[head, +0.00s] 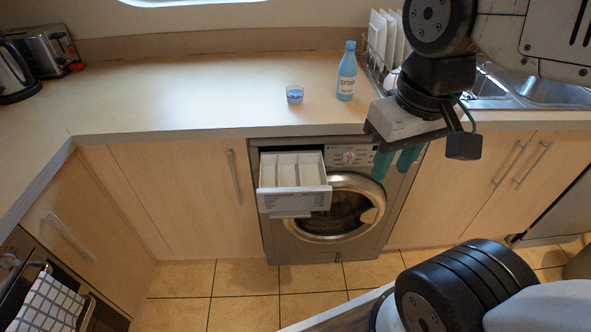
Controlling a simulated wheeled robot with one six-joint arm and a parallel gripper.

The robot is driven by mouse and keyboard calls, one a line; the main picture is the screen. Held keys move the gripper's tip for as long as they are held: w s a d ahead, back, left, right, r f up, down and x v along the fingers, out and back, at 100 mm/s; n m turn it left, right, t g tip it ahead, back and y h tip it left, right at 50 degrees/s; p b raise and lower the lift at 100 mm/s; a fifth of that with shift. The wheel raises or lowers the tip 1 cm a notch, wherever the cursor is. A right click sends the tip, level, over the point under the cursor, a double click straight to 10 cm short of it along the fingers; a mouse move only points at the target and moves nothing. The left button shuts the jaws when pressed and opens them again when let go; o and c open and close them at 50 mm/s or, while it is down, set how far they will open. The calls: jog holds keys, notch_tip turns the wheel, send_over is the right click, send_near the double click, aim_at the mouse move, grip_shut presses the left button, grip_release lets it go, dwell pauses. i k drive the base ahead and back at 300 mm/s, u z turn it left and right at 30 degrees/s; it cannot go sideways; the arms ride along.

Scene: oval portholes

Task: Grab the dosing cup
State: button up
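The dosing cup (295,94) is a small clear cup with a blue tint or blue contents. It stands upright on the wooden countertop, left of a blue bottle. My gripper (396,165) has teal fingers pointing down, to the right of and lower in the picture than the cup, in front of the counter edge and washing machine. A gap shows between the fingers and nothing is held. The gripper is well apart from the cup.
The blue bottle (347,71) with a label stands close right of the cup. A dish rack (372,78) with plates and a sink (550,92) are further right. The washing machine's detergent drawer (293,201) is pulled out below. The counter (190,95) left of the cup is clear.

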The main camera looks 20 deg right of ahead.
aim_at(295, 96)
jog(key=u, duration=1.5)
jog(key=i, duration=0.8)
jog(key=z, duration=3.15)
